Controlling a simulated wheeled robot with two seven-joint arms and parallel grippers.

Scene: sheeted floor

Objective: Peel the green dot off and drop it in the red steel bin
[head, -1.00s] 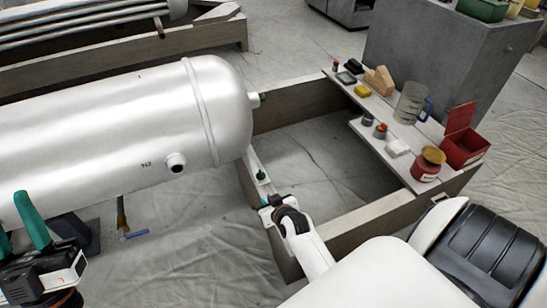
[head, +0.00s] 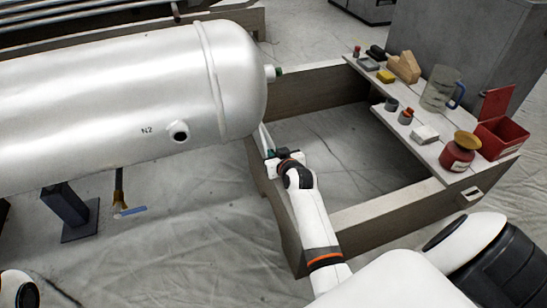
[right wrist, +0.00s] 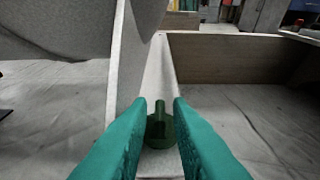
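A dark green disc with an upright tab (right wrist: 160,130) sits on the pale top of a narrow rail in the right wrist view. My right gripper (right wrist: 160,102) is open. Its teal fingers stand on either side of the tab, with a gap visible on each side. In the head view my right gripper (head: 270,155) is at the frame's left rail, just below the tank's rounded end, and hides the disc. The red steel bin (head: 502,138) stands open on the plank shelf at the right, its lid raised. My left gripper is out of view.
The shelf (head: 432,150) holds a red pot (head: 458,157), a glass mug (head: 440,90) and several small items. The wooden frame (head: 350,232) surrounds open floor.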

